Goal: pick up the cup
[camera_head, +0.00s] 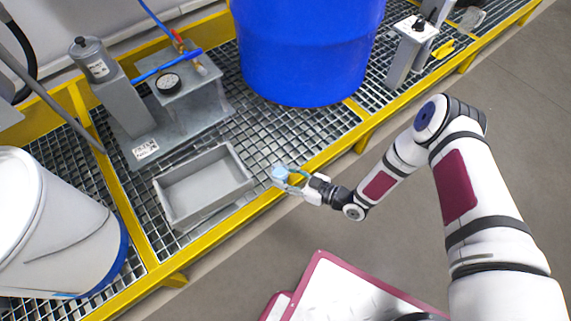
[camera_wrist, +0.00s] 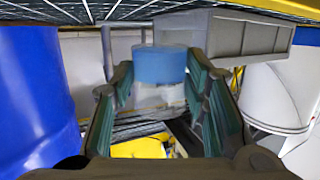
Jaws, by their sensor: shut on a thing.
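The cup (camera_head: 279,174) is small and light blue in the head view, at the tip of my gripper (camera_head: 288,181). In the wrist view the cup (camera_wrist: 158,66) shows a blue round band with a paler, greyish part below it. My gripper (camera_wrist: 160,85) is shut on it, with one green-padded finger on each side. The cup is beside the inner edge of the yellow rail, over the metal grating. Whether it touches the grating I cannot tell. The fingers hide part of its sides.
A grey open tray (camera_head: 165,203) lies left of the cup on the grating (camera_head: 262,133). A blue drum (camera_head: 305,50) stands behind, and a white drum (camera_head: 50,225) is at left. The yellow rail (camera_head: 240,212) borders the grating. A grey stand (camera_head: 180,105) holds a gauge.

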